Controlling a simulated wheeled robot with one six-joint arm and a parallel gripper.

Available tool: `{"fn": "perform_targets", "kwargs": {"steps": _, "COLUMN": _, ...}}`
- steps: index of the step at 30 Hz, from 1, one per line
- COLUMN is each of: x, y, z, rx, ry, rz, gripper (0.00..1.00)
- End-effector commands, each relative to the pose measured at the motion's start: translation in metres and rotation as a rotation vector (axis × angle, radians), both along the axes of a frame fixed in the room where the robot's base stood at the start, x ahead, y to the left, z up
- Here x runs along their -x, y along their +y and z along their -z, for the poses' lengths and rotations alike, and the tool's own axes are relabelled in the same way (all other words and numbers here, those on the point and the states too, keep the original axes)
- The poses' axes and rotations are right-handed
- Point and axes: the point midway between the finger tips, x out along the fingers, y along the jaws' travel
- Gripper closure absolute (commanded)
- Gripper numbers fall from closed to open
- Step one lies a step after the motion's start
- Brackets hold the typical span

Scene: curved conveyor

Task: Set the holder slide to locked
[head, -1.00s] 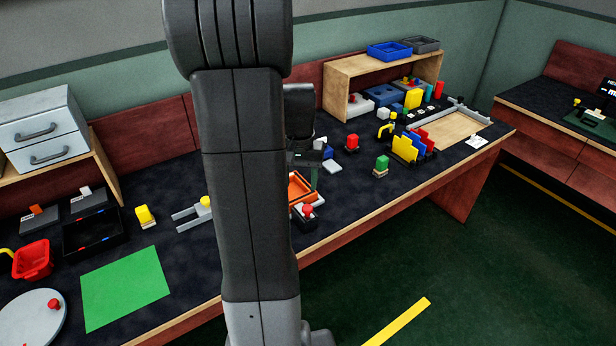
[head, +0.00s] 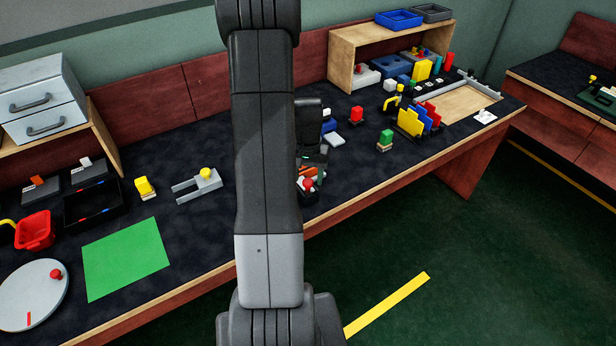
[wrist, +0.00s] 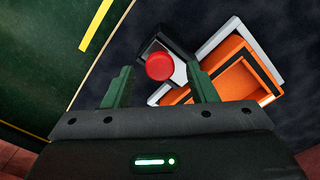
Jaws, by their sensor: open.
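A red round knob (wrist: 160,67) stands on a small black and white fixture (wrist: 182,73) beside an orange tray (wrist: 238,82). I take this fixture to be the holder with its slide, but no label is readable. In the head view the knob (head: 308,184) is near the table's front edge, and my arm hides much of the fixture and tray. My gripper (wrist: 159,76) is open above the fixture. Its green fingers appear on either side of the knob, apart from it; the right finger overlaps the tray's edge. Whether the slide is locked cannot be told.
A grey forked piece with a yellow knob (head: 206,174) lies left of my arm. A green mat (head: 126,258) lies at the left.

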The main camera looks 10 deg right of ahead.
Motion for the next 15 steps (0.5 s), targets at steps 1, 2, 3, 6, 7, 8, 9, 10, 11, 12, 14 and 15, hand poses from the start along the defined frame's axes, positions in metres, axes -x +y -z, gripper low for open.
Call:
{"fn": "perform_targets", "kwargs": {"steps": 1, "x": 0.0004, "y": 0.0001, "z": 0.0047, "rx": -0.001, "ry": 0.002, "rz": 0.000, "gripper": 0.48}}
{"fn": "perform_targets", "kwargs": {"steps": 2, "x": 0.0003, "y": 0.0000, "z": 0.0067, "rx": 0.000, "ry": 0.001, "rz": 0.000, "gripper": 0.48}}
{"fn": "perform_targets", "kwargs": {"steps": 3, "x": 0.0004, "y": 0.0001, "z": 0.0087, "rx": 0.000, "ry": 0.001, "rz": 0.000, "gripper": 0.48}}
{"fn": "perform_targets", "kwargs": {"steps": 6, "x": 0.0003, "y": 0.0000, "z": 0.0117, "rx": 0.000, "ry": 0.000, "rz": 0.000, "gripper": 0.48}}
{"fn": "perform_targets", "kwargs": {"steps": 7, "x": 0.0003, "y": 0.0001, "z": 0.0122, "rx": 0.000, "ry": 0.000, "rz": 0.000, "gripper": 0.48}}
{"fn": "perform_targets", "kwargs": {"steps": 8, "x": 0.0003, "y": 0.0001, "z": 0.0124, "rx": 0.000, "ry": 0.000, "rz": 0.000, "gripper": 0.48}}
{"fn": "perform_targets", "kwargs": {"steps": 9, "x": 0.0002, "y": 0.0000, "z": 0.0126, "rx": 0.000, "ry": 0.000, "rz": 0.000, "gripper": 0.48}}
{"fn": "perform_targets", "kwargs": {"steps": 10, "x": 0.0002, "y": 0.0000, "z": 0.0126, "rx": 0.000, "ry": 0.000, "rz": 0.000, "gripper": 0.48}}
{"fn": "perform_targets", "kwargs": {"steps": 11, "x": 0.0002, "y": 0.0000, "z": 0.0125, "rx": 0.000, "ry": 0.000, "rz": 0.000, "gripper": 0.48}}
{"fn": "perform_targets", "kwargs": {"steps": 12, "x": 0.0003, "y": 0.0000, "z": 0.0125, "rx": 0.000, "ry": 0.000, "rz": 0.000, "gripper": 0.48}}
{"fn": "perform_targets", "kwargs": {"steps": 14, "x": 0.0003, "y": 0.0000, "z": 0.0124, "rx": 0.000, "ry": 0.000, "rz": 0.000, "gripper": 0.48}}
{"fn": "perform_targets", "kwargs": {"steps": 15, "x": 0.0003, "y": 0.0000, "z": 0.0124, "rx": 0.000, "ry": 0.000, "rz": 0.000, "gripper": 0.56}}
